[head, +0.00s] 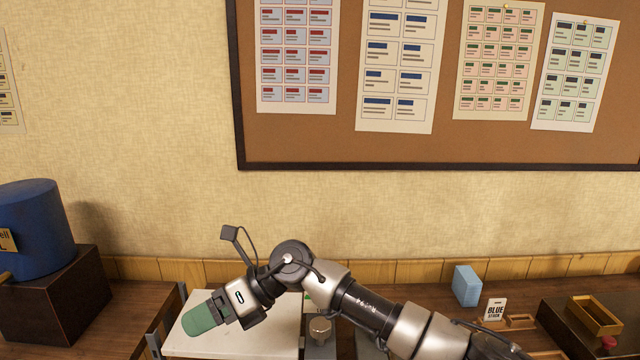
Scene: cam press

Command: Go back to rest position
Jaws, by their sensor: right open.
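My right arm comes in from the lower right, bends at its wrist, and reaches down to the left. My right gripper (218,311) is open over a pale white board (265,337). A rounded green piece (198,321) shows right at its fingers. I cannot tell whether it touches them or lies behind them. My left gripper is not in view.
A blue drum (35,228) stands on a dark box (62,300) at left. At right are a light blue block (467,285), a "BLUE STOCK" sign (495,309), and a dark box with a yellow tray (595,314) and red button (609,342). A corkboard (350,140) hangs behind.

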